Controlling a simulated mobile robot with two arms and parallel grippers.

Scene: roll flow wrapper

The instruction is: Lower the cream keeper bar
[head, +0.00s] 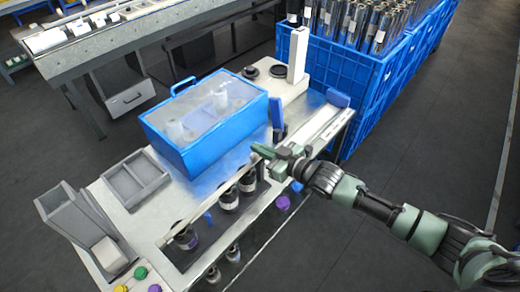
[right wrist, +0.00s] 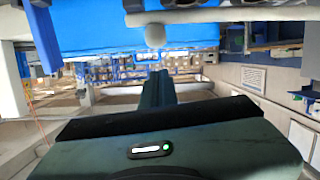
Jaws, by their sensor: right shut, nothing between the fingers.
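A long cream bar (head: 212,200), which looks like the keeper bar, runs along the front edge of the machine in the head view. Its far end comes close to my right gripper (head: 264,154). In the right wrist view a cream bar (right wrist: 190,15) with a round knob (right wrist: 155,36) crosses the top, in front of a blue surface. My right gripper is shut and empty near the bar; I cannot tell whether it touches it. My left gripper is not in view.
A blue box with a clear lid (head: 205,115) stands behind the bar. Dark rollers (head: 229,197) sit below it. A grey tray (head: 136,178) and coloured buttons (head: 140,272) are at the left. Blue crates (head: 335,75) hold metal tubes behind. The floor at the right is clear.

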